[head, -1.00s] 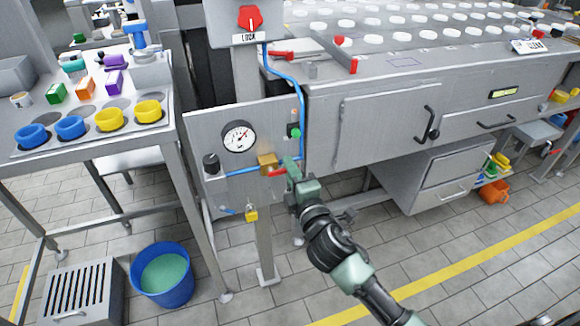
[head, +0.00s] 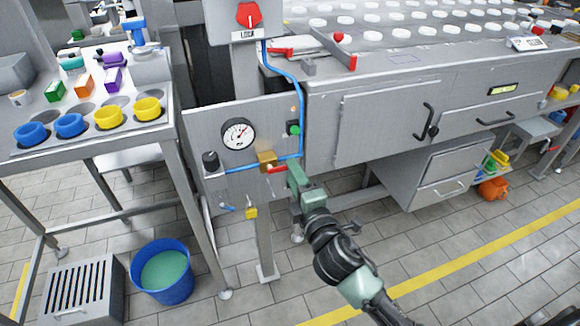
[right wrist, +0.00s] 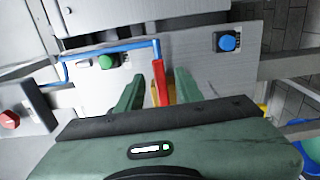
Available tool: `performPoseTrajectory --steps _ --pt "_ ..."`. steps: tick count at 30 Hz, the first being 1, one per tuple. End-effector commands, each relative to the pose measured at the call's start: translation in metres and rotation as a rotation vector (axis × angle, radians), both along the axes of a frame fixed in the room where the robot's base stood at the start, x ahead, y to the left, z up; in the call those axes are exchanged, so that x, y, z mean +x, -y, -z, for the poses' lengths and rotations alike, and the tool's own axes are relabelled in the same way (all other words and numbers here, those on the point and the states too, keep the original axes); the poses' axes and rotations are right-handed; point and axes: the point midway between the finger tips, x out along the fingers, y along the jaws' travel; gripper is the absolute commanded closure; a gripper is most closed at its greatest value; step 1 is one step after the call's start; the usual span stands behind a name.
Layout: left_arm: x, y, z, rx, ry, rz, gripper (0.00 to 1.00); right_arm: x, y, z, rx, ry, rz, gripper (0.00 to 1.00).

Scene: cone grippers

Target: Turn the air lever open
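The air lever (head: 277,170) is a short red handle on a brass valve (head: 267,158) in the blue air line, on a grey panel. It lies roughly level, pointing right. My right gripper (head: 294,175) is just to the right of the lever's end, its fingers pointing at the panel. In the right wrist view its two green fingers (right wrist: 157,92) are spread apart, and the red lever (right wrist: 160,82) shows in the gap between them. I cannot tell whether either finger touches it. The brass valve is partly hidden there. My left gripper is out of view.
A red switch box (head: 249,15) is above. A blue bucket (head: 162,284) stands on the floor at left.

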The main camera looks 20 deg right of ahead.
Motion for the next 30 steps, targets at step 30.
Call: performPoseTrajectory --steps 30 --pt "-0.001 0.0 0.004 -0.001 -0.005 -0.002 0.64 -0.05 0.015 0.039 0.121 -0.115 0.058 0.64"
